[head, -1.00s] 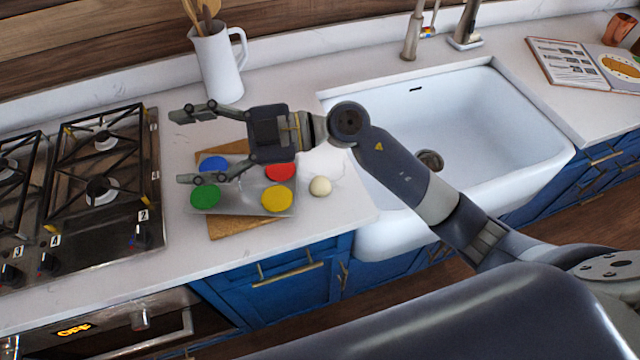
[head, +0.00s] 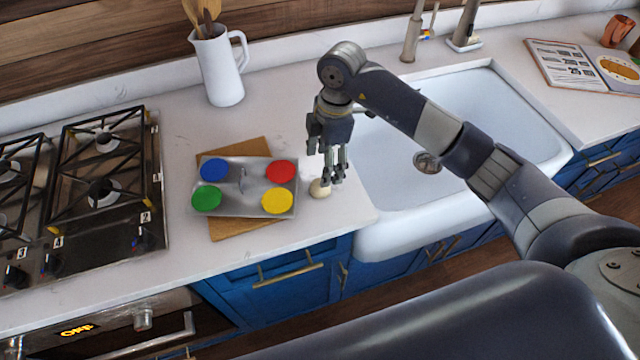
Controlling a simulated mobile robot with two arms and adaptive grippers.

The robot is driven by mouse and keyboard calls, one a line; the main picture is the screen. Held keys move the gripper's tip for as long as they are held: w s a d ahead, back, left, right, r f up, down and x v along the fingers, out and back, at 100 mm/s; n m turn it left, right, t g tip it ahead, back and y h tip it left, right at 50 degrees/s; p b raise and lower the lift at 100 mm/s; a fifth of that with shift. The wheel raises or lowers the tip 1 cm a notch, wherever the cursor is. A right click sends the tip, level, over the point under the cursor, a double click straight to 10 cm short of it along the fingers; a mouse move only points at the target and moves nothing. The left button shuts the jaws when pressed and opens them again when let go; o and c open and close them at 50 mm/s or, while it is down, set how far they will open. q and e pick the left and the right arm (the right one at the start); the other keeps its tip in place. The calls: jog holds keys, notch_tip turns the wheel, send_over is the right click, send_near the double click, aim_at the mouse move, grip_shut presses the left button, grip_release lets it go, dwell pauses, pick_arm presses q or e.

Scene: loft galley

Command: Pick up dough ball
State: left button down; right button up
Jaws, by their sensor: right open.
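The dough ball (head: 319,189) is small, round and cream-coloured. It sits on the white counter just right of the metal tray. My right gripper (head: 333,180) points down over it, with its fingers open at the ball's right and upper side. The fingers partly cover the ball, and I cannot tell whether they touch it. My left gripper is not in the picture.
A metal tray (head: 238,207) with blue, green, red and yellow discs lies on a wooden board (head: 226,228). A white sink (head: 490,150) is on the right, a gas stove (head: 130,200) on the left. A white pitcher (head: 219,75) stands behind.

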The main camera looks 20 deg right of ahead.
aim_at(315, 189)
jog(key=shift+a+f, duration=0.15)
jog(key=shift+f, duration=0.65)
jog(key=f+p, duration=0.2)
jog(key=f, duration=0.1)
jog(key=f+p, duration=0.1)
jog(key=shift+s+a+f, duration=0.25)
jog(key=shift+s+a, duration=0.05)
jog(key=shift+a, duration=0.05)
jog(key=shift+f, duration=0.4)
jog(key=shift+c, duration=0.6)
jog(key=c, duration=1)
